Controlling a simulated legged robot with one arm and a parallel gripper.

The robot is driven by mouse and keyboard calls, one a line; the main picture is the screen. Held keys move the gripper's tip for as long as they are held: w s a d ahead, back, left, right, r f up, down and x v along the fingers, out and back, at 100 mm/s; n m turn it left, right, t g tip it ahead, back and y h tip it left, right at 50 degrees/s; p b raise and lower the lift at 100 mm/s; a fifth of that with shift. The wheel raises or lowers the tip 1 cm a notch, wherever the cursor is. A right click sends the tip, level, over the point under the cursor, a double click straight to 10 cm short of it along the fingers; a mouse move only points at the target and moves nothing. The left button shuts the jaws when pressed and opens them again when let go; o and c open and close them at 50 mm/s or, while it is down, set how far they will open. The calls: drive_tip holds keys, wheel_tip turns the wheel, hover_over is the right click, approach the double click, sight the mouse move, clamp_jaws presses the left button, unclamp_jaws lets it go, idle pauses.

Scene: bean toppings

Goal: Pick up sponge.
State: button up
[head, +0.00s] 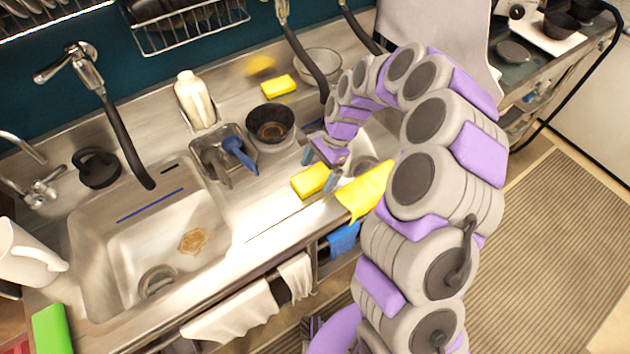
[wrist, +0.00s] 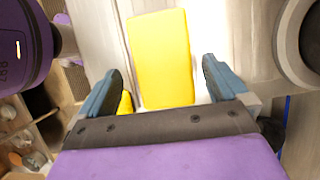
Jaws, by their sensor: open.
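A yellow sponge (head: 311,181) lies on the steel counter between the two sinks in the head view. In the wrist view the yellow sponge (wrist: 161,58) lies ahead of and between the fingers. My gripper (head: 320,168) is above and close beside this sponge, jaws open and apart. In the wrist view my gripper (wrist: 165,88) has a blue-grey finger on each side and nothing clamped. A second yellow sponge (head: 279,86) lies at the back of the counter.
A yellow cloth (head: 364,192) hangs over the front edge beside the sponge. A dark pan (head: 270,124), a metal container with a blue brush (head: 238,153) and a white bottle (head: 194,100) stand behind. The left sink (head: 150,235) is open. A faucet hose (head: 306,68) rises near my arm.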

sight(311, 177)
drive_tip(key=x, duration=0.2)
drive_tip(key=shift+a+f, duration=0.2)
drive_tip(key=shift+a, duration=0.6)
drive_tip(key=shift+d, duration=0.45)
drive_tip(key=c, duration=0.5)
drive_tip(key=shift+a, duration=0.2)
drive_tip(key=c, duration=0.5)
